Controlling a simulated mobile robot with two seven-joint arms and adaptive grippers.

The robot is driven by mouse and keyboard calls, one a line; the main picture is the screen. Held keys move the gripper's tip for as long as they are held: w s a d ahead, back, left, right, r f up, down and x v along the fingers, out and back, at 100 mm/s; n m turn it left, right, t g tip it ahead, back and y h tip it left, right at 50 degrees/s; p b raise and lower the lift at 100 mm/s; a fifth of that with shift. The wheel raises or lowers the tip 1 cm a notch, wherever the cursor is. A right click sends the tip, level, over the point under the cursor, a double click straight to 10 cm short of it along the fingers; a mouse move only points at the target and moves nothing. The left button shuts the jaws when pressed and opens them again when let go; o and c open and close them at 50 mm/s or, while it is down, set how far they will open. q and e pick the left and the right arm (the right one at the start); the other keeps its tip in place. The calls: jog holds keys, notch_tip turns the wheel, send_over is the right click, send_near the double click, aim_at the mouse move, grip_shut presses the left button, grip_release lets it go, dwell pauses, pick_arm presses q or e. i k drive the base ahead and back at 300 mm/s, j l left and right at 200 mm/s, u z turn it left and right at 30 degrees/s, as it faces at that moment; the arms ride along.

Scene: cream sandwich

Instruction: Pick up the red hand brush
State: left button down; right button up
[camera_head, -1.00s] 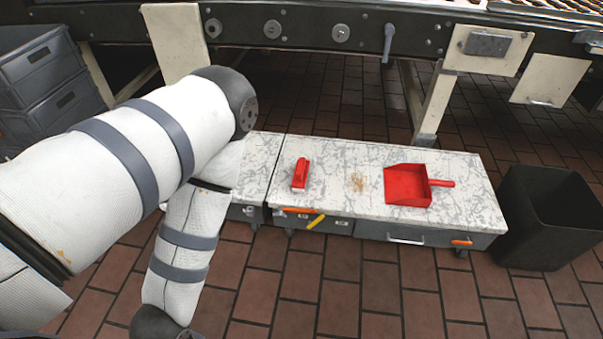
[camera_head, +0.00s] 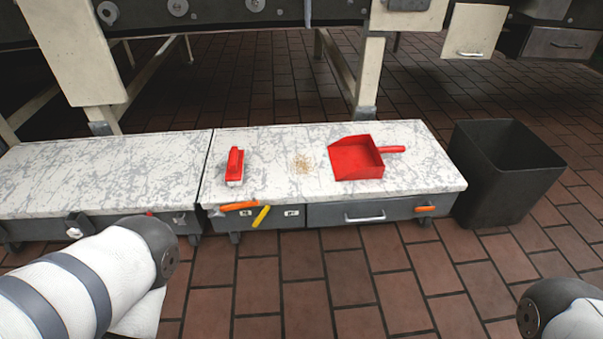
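The red hand brush (camera_head: 236,164) lies on the white, grey-marbled top of the low bench (camera_head: 275,190), left of the middle of the view. Pale bristles show at its near end. A red dustpan (camera_head: 356,158) lies to its right on the same top, its handle pointing right. A small patch of brown crumbs (camera_head: 302,164) lies between them. My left arm shows at the lower left and my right arm at the lower right corner, both in front of and apart from the bench. Neither gripper is in view.
A black open bin (camera_head: 503,178) stands right of the bench. Orange and yellow handles (camera_head: 261,216) show on the bench's front. A second marbled bench (camera_head: 100,175) adjoins on the left. Machine legs (camera_head: 368,75) stand behind. The tiled floor in front is clear.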

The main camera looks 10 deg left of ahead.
aim_at(234, 177)
jog(key=i+l+u, duration=0.7)
jog(key=i, duration=0.15)
jog(key=i+l+u, duration=0.25)
jog(key=i, duration=0.25)
jog(key=i+l+u, duration=0.25)
jog(key=i, duration=0.25)
